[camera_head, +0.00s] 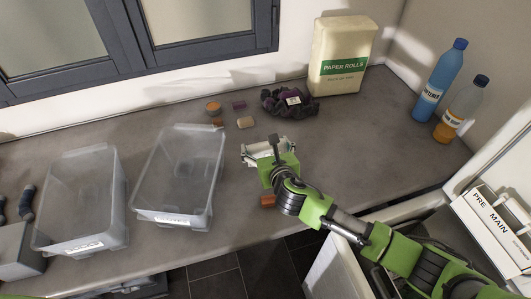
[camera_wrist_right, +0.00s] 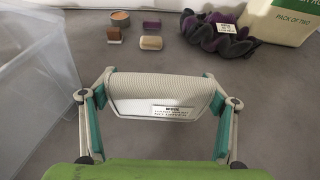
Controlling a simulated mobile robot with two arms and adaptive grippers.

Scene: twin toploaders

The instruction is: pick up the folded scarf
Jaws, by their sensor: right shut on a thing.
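The folded scarf (camera_wrist_right: 150,95) is a pale grey, ribbed, folded piece with a small white label on its front. In the right wrist view it spans the space between the two fingers of my right gripper (camera_wrist_right: 157,100), which is shut on it. In the head view the scarf (camera_head: 255,150) shows at the tip of my right gripper (camera_head: 262,154), over the middle of the counter and partly hidden by the gripper. I cannot tell whether it touches the counter. My left gripper is not in view.
Two clear bins (camera_head: 83,235) (camera_head: 172,215) stand left of the scarf. Behind it are several small blocks (camera_head: 245,123), a dark purple bundle (camera_head: 288,104) and a paper rolls pack (camera_head: 342,60). Two bottles (camera_head: 438,80) (camera_head: 460,110) stand right. An orange block (camera_head: 267,201) lies near the front edge.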

